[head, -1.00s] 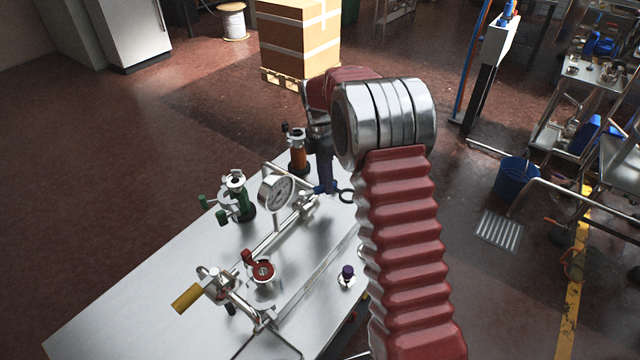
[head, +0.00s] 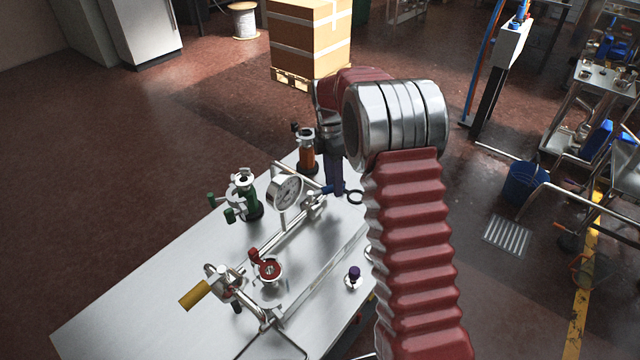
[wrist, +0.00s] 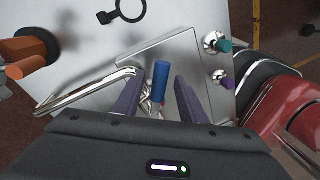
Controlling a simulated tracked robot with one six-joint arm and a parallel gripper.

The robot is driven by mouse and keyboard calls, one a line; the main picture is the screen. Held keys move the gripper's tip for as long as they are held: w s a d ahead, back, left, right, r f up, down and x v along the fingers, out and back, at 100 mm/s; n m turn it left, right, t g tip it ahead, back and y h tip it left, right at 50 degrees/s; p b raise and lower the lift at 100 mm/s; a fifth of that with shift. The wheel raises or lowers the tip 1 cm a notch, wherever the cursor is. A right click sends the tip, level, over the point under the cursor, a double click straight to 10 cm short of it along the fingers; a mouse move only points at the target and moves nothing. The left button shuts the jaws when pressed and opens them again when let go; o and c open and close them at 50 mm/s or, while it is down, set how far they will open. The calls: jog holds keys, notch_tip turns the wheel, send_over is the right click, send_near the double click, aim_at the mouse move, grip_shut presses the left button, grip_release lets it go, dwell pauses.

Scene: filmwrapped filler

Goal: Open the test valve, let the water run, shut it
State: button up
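A steel bench (head: 150,300) carries a pipe run with several valves. A blue handle (head: 327,189) sits on the valve fitting (head: 313,205) at the pipe's far end; no label shows which valve is the test valve. In the wrist view the blue handle (wrist: 160,80) stands between the purple fingers of my gripper (wrist: 158,92). Gaps show on both sides, so the gripper is open around it. In the head view my gripper (head: 335,172) reaches down beside this handle, partly hidden by my arm. No running water is visible.
A pressure gauge (head: 286,193), a green-handled fitting (head: 242,197), a red-handled valve (head: 267,268), a yellow lever (head: 194,295) and an orange fitting (head: 307,152) stand around the pipe. A purple knob (head: 354,272) is near the bench's right edge. A blue bucket (head: 525,182) is on the floor.

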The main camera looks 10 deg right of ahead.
notch_tip(320, 180, up, 13)
jog(key=w, duration=0.2)
jog(key=shift+w+a+r, duration=0.2)
jog(key=shift+w+a, duration=0.05)
jog(key=shift+w, duration=0.1)
dwell(0.7)
dwell(2.3)
